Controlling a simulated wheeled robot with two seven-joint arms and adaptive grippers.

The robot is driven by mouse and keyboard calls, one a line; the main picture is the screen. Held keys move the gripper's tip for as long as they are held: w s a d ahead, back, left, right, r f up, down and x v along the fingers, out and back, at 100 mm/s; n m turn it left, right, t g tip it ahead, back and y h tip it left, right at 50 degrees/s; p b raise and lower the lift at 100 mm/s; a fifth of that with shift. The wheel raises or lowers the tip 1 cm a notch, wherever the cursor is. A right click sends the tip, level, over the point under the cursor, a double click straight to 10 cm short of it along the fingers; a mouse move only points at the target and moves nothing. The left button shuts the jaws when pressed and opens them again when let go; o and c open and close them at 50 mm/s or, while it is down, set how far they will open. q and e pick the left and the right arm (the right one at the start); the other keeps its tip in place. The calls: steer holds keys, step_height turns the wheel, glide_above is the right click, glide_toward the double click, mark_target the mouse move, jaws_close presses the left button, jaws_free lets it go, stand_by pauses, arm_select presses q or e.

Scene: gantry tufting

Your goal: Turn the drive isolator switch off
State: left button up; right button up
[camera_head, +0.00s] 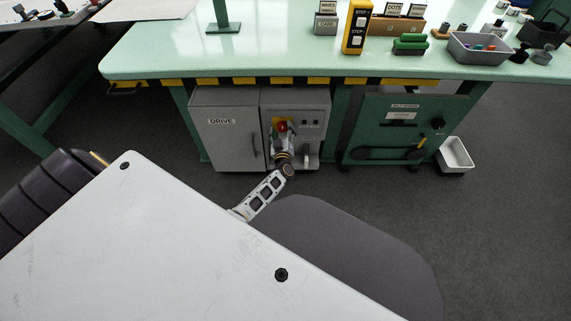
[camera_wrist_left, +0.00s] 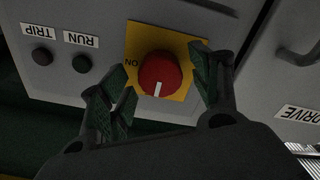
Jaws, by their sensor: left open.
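The drive isolator switch (camera_wrist_left: 160,74) is a round red knob with a white mark on a yellow plate (camera_wrist_left: 188,50). The word ON shows on the plate, upside down in the left wrist view, and the white mark points down in that picture. In the head view the red knob (camera_head: 282,127) sits on the grey cabinet labelled DRIVE (camera_head: 229,145), under the green bench. My left gripper (camera_wrist_left: 155,88) is open, with a finger on each side of the knob. Whether the fingers touch it cannot be told. In the head view the gripper (camera_head: 281,143) partly covers the cabinet front. My right gripper is not in view.
Two dark buttons labelled RUN (camera_wrist_left: 82,63) and TRIP (camera_wrist_left: 42,57) sit beside the plate. The bench top (camera_head: 290,55) overhangs the cabinet. A green cabinet (camera_head: 375,125) stands to the right, with a white bin (camera_head: 456,155) beyond it.

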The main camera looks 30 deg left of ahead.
arm_select(q)
steer(key=shift+s+m, duration=0.1)
steer(key=shift+m, duration=1.4)
steer(key=p+v, duration=0.5)
steer(key=v, duration=0.9)
steer(key=s+d+f+m+g+h+p, duration=0.5)
steer(key=s+d+f+m+h+p, duration=0.3)
steer(key=s+d+f+h+p, duration=0.1)
steer(key=shift+s+f+m+h+p, duration=0.3)
steer(key=shift+s+f+p, duration=0.55)
steer(key=shift+s+f, duration=0.7)
steer(key=shift+s+d+r, duration=0.1)
steer(key=shift+r, duration=0.1)
